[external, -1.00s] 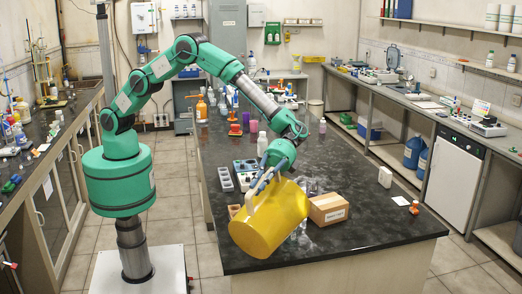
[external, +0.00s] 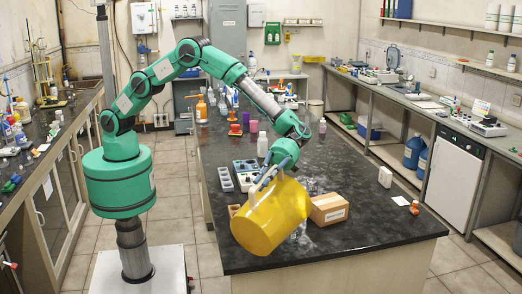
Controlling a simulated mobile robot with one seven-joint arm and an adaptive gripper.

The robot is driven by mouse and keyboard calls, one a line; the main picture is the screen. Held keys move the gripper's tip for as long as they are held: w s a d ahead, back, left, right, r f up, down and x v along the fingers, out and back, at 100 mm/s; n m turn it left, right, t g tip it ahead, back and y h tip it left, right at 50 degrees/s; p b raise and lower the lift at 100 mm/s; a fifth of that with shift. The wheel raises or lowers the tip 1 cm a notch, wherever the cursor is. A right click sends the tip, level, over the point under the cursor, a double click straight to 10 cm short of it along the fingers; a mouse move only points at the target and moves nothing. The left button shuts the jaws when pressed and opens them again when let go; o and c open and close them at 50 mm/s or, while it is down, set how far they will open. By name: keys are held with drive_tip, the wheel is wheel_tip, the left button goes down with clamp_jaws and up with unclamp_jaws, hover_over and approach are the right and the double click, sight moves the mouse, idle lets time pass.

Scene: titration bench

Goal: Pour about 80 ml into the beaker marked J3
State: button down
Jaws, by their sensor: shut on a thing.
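A large yellow pitcher (external: 272,222) hangs tilted above the front of the dark bench. My gripper (external: 270,178) is shut on the pitcher's pale handle at its upper left. A clear glass edge (external: 298,233) shows just beside the pitcher's right underside; most of it is hidden behind the pitcher. I cannot read a J3 mark on any vessel, and I cannot see whether liquid is flowing.
A cardboard box (external: 328,209) stands close to the right of the pitcher. A grey rack (external: 246,172) and a white bottle (external: 263,144) stand behind it. A white block (external: 385,177) is further right. The bench's front right is mostly clear.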

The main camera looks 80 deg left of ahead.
sight(255, 187)
drive_tip(key=shift+w+a+r+g+h+b, duration=0.15)
drive_tip(key=shift+w+a+r+h+b, duration=0.1)
drive_tip(key=shift+w+a+r, duration=0.25)
drive_tip(key=shift+w+a+r+g+h+b, duration=0.15)
drive_tip(key=shift+w+a+r+h, duration=0.1)
drive_tip(key=shift+w+a, duration=0.3)
idle(2.0)
drive_tip(key=shift+d, duration=0.15)
drive_tip(key=s+d, duration=0.1)
drive_tip(key=s+d+f+t+y+p, duration=0.1)
drive_tip(key=s+d, duration=0.1)
drive_tip(key=s+d+f+y+p, duration=0.1)
drive_tip(key=s, duration=0.1)
drive_tip(key=shift+s+d+f+t, duration=0.15)
drive_tip(key=shift+d+f+t, duration=0.05)
drive_tip(key=shift+d+t, duration=0.1)
drive_tip(key=s+d+f, duration=0.1)
drive_tip(key=s+d+f+t+y+b, duration=0.1)
drive_tip(key=f, duration=0.1)
drive_tip(key=s+d+f+t+y, duration=0.1)
drive_tip(key=f, duration=0.1)
drive_tip(key=shift+s+d+f+b, duration=0.15)
drive_tip(key=shift+s+f+b, duration=0.1)
drive_tip(key=shift+s+b, duration=0.15)
drive_tip(key=shift+d+f+t, duration=0.1)
drive_tip(key=shift+f+t, duration=0.15)
drive_tip(key=shift+t, duration=0.05)
drive_tip(key=shift+w, duration=0.1)
